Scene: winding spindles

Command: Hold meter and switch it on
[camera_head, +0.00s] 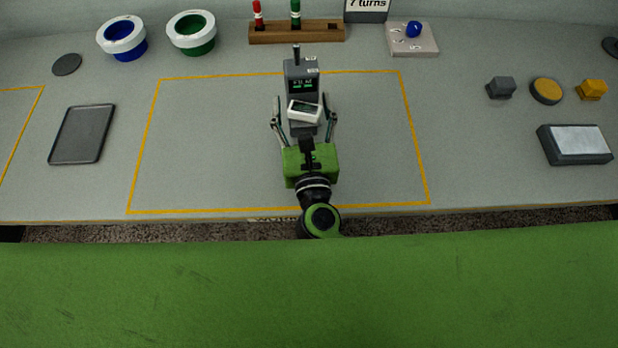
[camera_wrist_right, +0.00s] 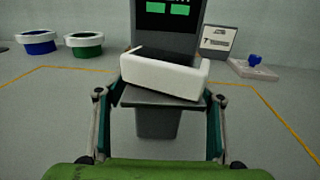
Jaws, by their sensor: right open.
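My right gripper (camera_head: 304,117) is open, one finger on each side of the meter and ledge. The fingers stand apart from the meter there. No switch on it can be made out. My left gripper is not in view.
A yellow-lined area (camera_head: 200,150) around the device is otherwise clear. A dark tray (camera_head: 82,134) lies left. Blue (camera_head: 122,38) and green (camera_head: 192,34) ringed cups, a wooden rack (camera_head: 297,33) and a blue-knobbed plate (camera_head: 412,40) stand behind. A grey box (camera_head: 575,144) is right.

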